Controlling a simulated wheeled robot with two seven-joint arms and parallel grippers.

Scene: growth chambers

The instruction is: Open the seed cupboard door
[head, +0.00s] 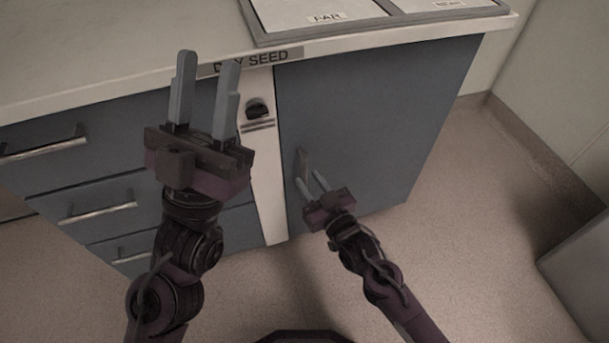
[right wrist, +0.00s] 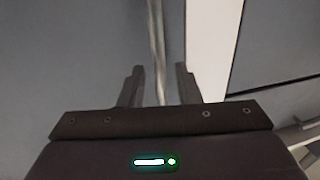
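The seed cupboard door (head: 375,120) is a blue-grey panel under the right part of the counter, and it looks shut. Its upright metal handle (head: 303,165) is near the door's left edge. My right gripper (head: 308,178) is at the handle with its fingers apart. In the right wrist view the handle (right wrist: 156,40) runs down between the two open fingers, with a gap visible on either side. I cannot tell whether a finger touches it. My left gripper (head: 206,62) is open and empty, above the drawer side near the counter's front edge.
A "DRY SEED" label (head: 252,61) is on the counter edge, above a white strip with a black knob (head: 257,107). Drawers with bar handles (head: 97,213) are at the left. Framed trays (head: 330,36) lie on the counter. A grey box (head: 580,255) stands at the right; floor before the door is clear.

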